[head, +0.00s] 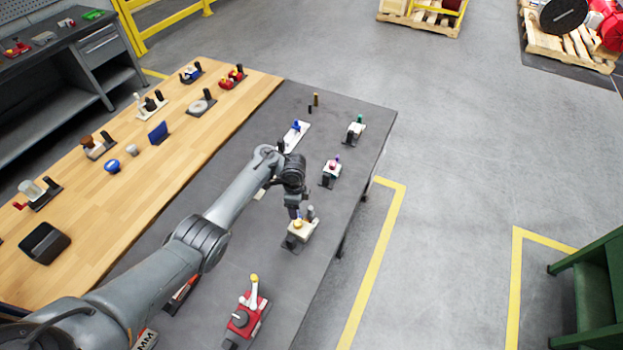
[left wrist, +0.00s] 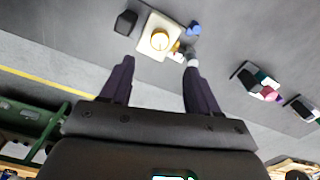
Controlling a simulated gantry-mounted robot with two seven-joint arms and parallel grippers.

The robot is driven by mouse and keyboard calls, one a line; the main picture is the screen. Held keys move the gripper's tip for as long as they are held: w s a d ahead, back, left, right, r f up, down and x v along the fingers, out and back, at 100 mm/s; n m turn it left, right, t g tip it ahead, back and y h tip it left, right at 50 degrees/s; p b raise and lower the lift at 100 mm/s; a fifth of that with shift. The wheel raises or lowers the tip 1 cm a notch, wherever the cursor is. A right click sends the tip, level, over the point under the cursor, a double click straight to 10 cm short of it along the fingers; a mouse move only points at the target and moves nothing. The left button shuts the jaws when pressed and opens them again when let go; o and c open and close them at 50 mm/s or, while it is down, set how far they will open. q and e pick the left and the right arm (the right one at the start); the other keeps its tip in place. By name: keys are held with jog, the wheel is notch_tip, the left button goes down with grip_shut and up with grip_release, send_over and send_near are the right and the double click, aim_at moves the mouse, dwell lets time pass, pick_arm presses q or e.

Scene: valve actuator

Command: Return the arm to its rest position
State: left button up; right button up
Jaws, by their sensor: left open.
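My left arm (head: 230,200) reaches in from the lower left over the dark grey table (head: 250,240). Its gripper (head: 294,212) points down just above a cream block with a yellow knob (head: 303,235). In the left wrist view, the two dark fingers of my left gripper (left wrist: 158,64) are spread apart with nothing between them. The cream block (left wrist: 147,48) with its round yellow knob shows beyond the fingertips; whether they touch it is unclear. My right gripper does not show.
A red block with a yellow-tipped lever (head: 246,312) stands nearer the front. Other small devices stand close by: a white one with a pink-red top (head: 331,170), a white one with a blue part (head: 295,135) and another white one (head: 355,130). A wooden table (head: 185,150) adjoins at left.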

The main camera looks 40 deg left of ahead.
pick_arm(q)
jog(key=s+d+f+n+t+y+p, duration=0.15)
jog(key=s+d+n, duration=0.35)
jog(key=s+d, duration=0.55)
jog(key=s+d+r+n+t+h, duration=0.1)
jog(key=s+d+r+n, duration=0.1)
jog(key=s+r, duration=0.4)
jog(key=s+d+r+n+t, duration=0.1)
jog(key=s+r+n, duration=0.3)
jog(key=s, duration=0.9)
notch_tip(320, 180, up, 2)
jog(key=shift+s+d+r+h, duration=0.25)
jog(key=shift+d+h, duration=0.1)
jog(key=shift+d, duration=0.2)
